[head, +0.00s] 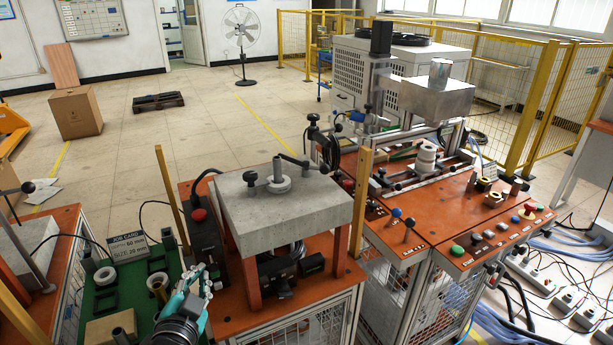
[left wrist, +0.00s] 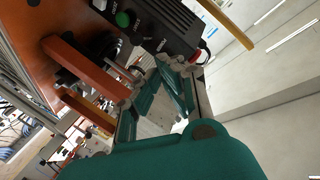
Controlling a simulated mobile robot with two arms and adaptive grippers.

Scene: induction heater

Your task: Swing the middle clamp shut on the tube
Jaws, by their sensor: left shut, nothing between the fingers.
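The middle station has a grey block top (head: 285,195) on orange legs. A grey upright tube (head: 277,168) stands in a white ring (head: 279,184) on that top. A dark clamp lever (head: 293,160) reaches right from near the tube's top; I cannot tell whether it touches the tube. A small black knob (head: 250,178) stands left of the ring. My left gripper (head: 196,280), with teal fingers, is shut and empty, low and left of the block, over the green-topped side table. In the left wrist view its fingers (left wrist: 160,78) point toward the station's black control box (left wrist: 158,28).
The control box has a red button (head: 198,214) and a green button (left wrist: 123,18). Yellow posts (head: 172,200) and (head: 361,205) flank the station. Another orange machine bench (head: 400,235) stands right.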

